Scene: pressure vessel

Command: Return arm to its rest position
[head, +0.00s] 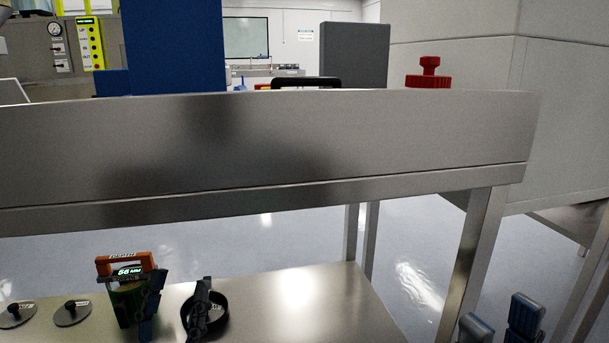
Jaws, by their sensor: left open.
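My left gripper (177,298) is low at the left, over the lower steel shelf (320,310). Its dark fingers are apart, one in front of an orange-handled item (124,262) marked 56 MM and one across a black ring (215,318). I cannot tell whether they touch these things. My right gripper (501,318) is at the bottom right edge, beside the table's leg. Its two blue-grey fingertips are apart with nothing seen between them. The rest of both arms is out of view or cut off.
A steel table (290,140) spans the view above the shelf. On it show a red knob (428,76), a black handle (305,82), a blue panel (175,45) and a grey block (354,55). Two dark discs (72,313) lie on the shelf. Floor (415,250) is clear at right.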

